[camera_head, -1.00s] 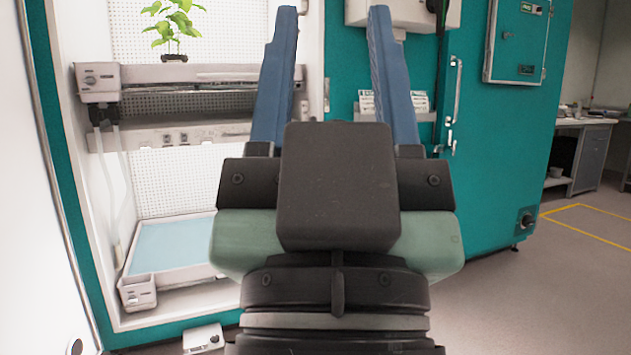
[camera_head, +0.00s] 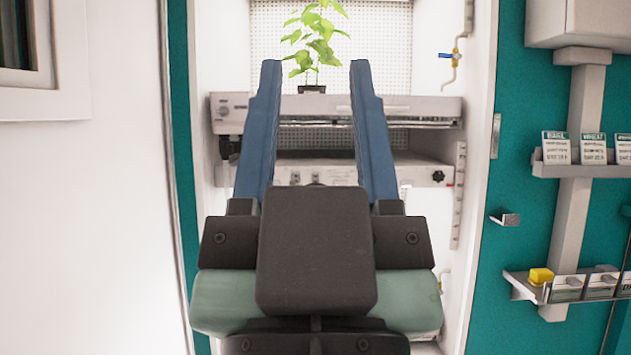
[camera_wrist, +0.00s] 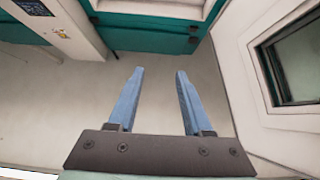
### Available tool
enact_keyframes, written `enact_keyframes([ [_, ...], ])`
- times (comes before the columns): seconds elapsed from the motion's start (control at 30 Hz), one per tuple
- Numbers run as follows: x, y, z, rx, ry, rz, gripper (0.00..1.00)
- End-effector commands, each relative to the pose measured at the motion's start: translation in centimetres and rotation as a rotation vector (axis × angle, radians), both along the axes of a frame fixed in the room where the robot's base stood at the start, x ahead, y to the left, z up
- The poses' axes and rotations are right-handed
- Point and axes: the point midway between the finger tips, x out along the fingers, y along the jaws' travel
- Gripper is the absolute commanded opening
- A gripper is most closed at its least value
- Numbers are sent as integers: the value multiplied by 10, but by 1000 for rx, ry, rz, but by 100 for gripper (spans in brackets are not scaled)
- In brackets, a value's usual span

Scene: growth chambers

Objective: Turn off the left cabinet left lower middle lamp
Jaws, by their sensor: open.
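The open teal growth cabinet (camera_head: 181,150) stands straight ahead in the head view, with a white lit interior. An upper shelf unit (camera_head: 385,103) spans it and bears a potted green plant (camera_head: 312,45). Below it is a pale lamp bar (camera_head: 400,172) with a dark round knob (camera_head: 438,176) at its right end. My gripper (camera_head: 315,65) is open and empty, its two blue fingers pointing up in front of the shelf and lamp bar. It hides the middle of the bar and most of the lower compartment. In the wrist view my gripper (camera_wrist: 157,72) has nothing between its fingers.
A blue-handled valve (camera_head: 452,56) is on the cabinet's right inner wall. To the right, a teal panel carries a rack of label cards (camera_head: 590,150) and a shelf with a yellow item (camera_head: 541,276). A white wall with a window frame (camera_head: 45,65) is at left.

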Motion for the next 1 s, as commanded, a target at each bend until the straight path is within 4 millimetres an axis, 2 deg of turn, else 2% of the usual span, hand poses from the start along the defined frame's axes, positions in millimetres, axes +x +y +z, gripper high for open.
enact_keyframes([
  [0.03, 0, 0, 0, 0, 0, 0, 45],
  [0.17, 0, 0, 5, 0, 0, 0, 21],
  [0.27, 0, 0, 17, 0, 0, 0, 3],
  [0.3, 0, 0, 25, 0, 0, 0, 0],
  [0.47, 0, 0, 66, 0, 0, 0, 0],
  [1.0, 0, 1, 250, 0, 0, 1, 0],
])
